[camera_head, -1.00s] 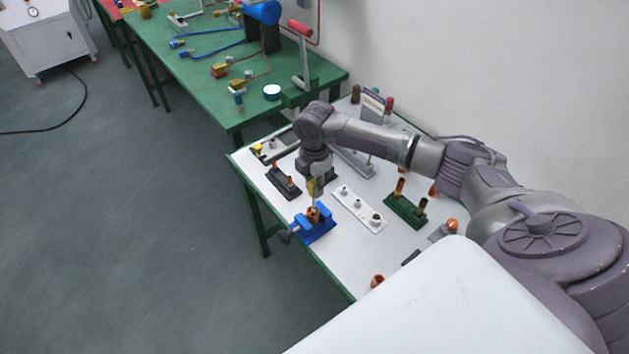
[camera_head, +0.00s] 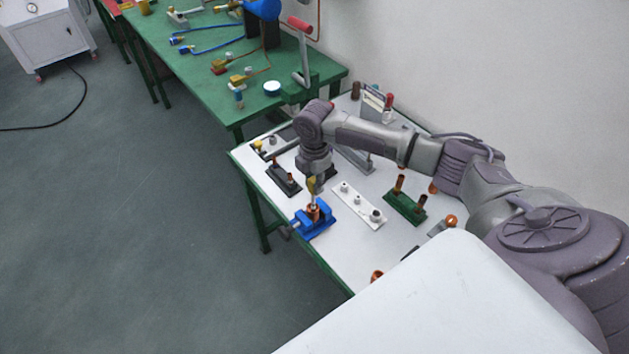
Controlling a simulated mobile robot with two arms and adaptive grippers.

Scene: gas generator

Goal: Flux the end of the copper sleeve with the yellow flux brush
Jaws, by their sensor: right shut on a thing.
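The copper sleeve (camera_head: 313,212) stands upright in a blue vise (camera_head: 314,229) at the front edge of the white table. My right gripper (camera_head: 312,184) is directly above the vise, pointing down, shut on the yellow flux brush (camera_head: 312,189). The brush's lower end reaches the top of the sleeve; whether it touches is too small to tell. My left gripper is not in view.
A black holder (camera_head: 283,181) with copper pieces stands left of the vise. A white block with pegs (camera_head: 359,206) and a green holder (camera_head: 405,208) with copper tubes are to the right. A green workbench (camera_head: 205,85) is behind.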

